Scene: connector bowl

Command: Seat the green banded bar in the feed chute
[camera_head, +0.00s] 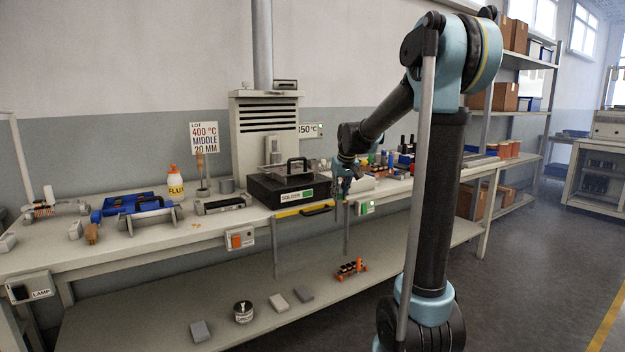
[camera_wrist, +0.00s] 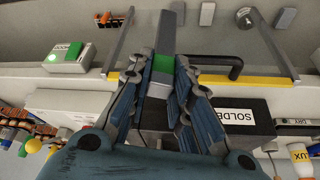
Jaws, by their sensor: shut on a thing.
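The green banded bar (camera_wrist: 169,34) is grey with a green band and stands out lengthwise from between my fingers in the wrist view. My gripper (camera_wrist: 162,66) is shut on it around the green band. In the head view my gripper (camera_head: 345,184) is above the front edge of the bench, just right of the black solder box (camera_head: 285,190). The solder box (camera_wrist: 240,128) is behind my fingers in the wrist view, apart from the bar's far end. I cannot pick out the feed chute for sure in either view.
A yellow bar (camera_head: 300,210) and a black handle (camera_head: 317,211) are at the solder box's front. A green-button box (camera_head: 365,208) is close right of my gripper. Bottles and small parts crowd the bench behind. The lower shelf (camera_head: 240,280) holds several loose pieces.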

